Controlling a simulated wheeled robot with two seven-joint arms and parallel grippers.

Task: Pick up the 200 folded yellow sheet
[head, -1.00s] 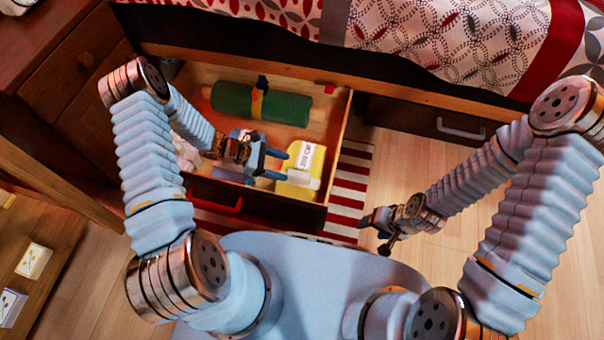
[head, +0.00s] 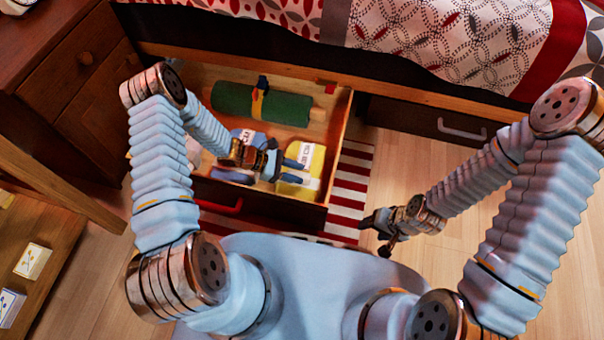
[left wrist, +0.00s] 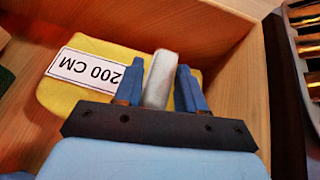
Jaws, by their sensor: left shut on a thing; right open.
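The folded yellow sheet (head: 291,190), with a white label, lies in the open drawer toward its front right corner. The label reads 200 CM in the left wrist view, where the yellow sheet (left wrist: 56,100) lies just beyond my gripper. My left gripper (head: 289,171) reaches into the drawer over the sheet. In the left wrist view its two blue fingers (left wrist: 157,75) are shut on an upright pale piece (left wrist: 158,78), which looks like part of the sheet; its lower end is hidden. My right gripper (head: 375,234) is open and empty, outside the drawer on the right.
A green roll (head: 262,103) with a yellow strap lies at the back of the drawer. A blue folded sheet (head: 233,175) with a white label lies left of the yellow one. The drawer's wooden right wall (head: 338,140) is close to my left gripper. The bed stands behind.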

